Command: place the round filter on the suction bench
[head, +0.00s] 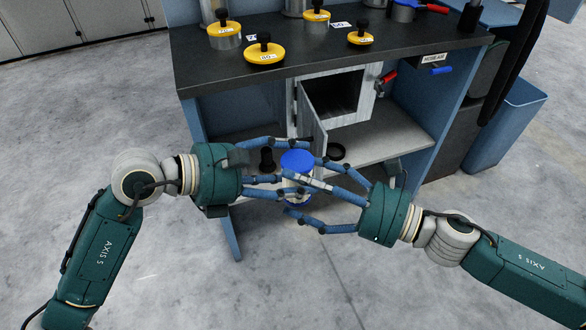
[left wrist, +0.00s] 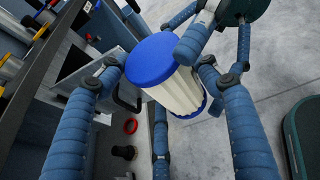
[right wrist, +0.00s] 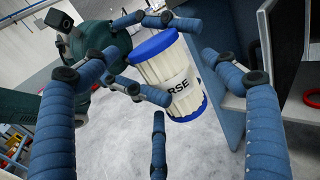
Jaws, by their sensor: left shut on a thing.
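The round filter (head: 297,163) is a white pleated cylinder with blue end caps, held nearly upright in the air in front of the bench. It also shows in the left wrist view (left wrist: 172,75) and in the right wrist view (right wrist: 168,78), where its label ends in "RSE". My left gripper (head: 290,166) is shut on it from the left. My right gripper (head: 302,185) reaches around it from the right with its fingers spread; whether they touch it is unclear. The bench (head: 225,72) has a dark top and blue legs; no suction label is legible.
Yellow-topped weights (head: 264,53) stand on the bench top. Below it, a white box (head: 366,97) has its door (head: 312,115) open toward the filter. A pale lower shelf (head: 390,148) holds dark round parts. A blue bin (head: 515,120) stands at right.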

